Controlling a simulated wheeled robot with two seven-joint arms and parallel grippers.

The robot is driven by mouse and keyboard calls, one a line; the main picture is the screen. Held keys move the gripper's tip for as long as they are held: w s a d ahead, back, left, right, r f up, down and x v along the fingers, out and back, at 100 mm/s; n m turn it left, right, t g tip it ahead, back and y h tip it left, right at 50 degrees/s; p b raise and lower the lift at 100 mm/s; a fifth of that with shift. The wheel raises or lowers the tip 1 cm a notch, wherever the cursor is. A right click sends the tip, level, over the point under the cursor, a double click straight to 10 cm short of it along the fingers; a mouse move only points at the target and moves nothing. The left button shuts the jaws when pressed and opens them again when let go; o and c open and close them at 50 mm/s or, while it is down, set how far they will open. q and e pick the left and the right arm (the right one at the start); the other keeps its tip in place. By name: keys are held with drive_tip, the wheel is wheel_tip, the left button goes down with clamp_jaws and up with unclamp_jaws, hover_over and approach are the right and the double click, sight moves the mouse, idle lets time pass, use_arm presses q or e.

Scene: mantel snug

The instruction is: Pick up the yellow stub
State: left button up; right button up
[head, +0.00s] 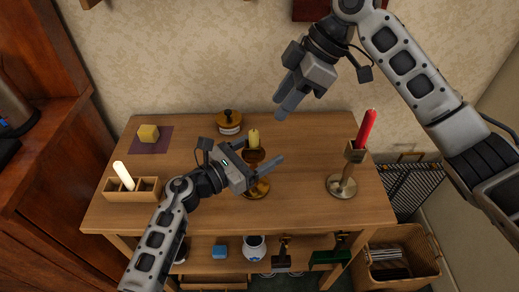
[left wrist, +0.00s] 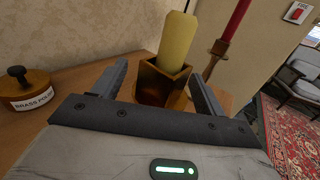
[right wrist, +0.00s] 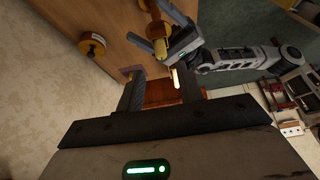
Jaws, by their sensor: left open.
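The yellow stub (head: 253,138) stands upright in the square cup of a short brass holder, whose round base (head: 258,189) is on the wooden table. It also shows in the left wrist view (left wrist: 178,40), rising out of the cup (left wrist: 160,82), and in the right wrist view (right wrist: 160,47). My left gripper (head: 262,151) is open, with its fingers pointing at the holder, one toward each side of it. The stub is not gripped. My right gripper (head: 283,99) is open and empty, raised high above the back of the table; its fingers show apart in the right wrist view (right wrist: 160,78).
A red candle (head: 366,128) stands in a tall brass candlestick (head: 342,183) at right. A polish tin (head: 229,123) is behind the stub.

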use_arm(q)
drive_tip(key=c, duration=1.1)
drive_tip(key=shift+c, duration=0.2)
use_arm(e)
drive_tip(key=shift+o, duration=1)
wheel_tip(320, 180, up, 3)
drive_tip(key=m+h, duration=0.5)
drive_tip(key=m, duration=0.7)
hover_over(254, 131)
drive_tip(key=s, duration=0.1)
drive_tip(key=m, duration=0.1)
drive_tip(key=shift+h, duration=0.4)
wheel_tip(254, 131, down, 6)
drive_tip(key=shift+a+f, duration=0.1)
drive_tip(key=shift+w+f, duration=0.25)
drive_tip(key=shift+f, duration=1.05)
drive_tip(key=shift+w+f, duration=0.25)
drive_tip(key=shift+f, duration=1.05)
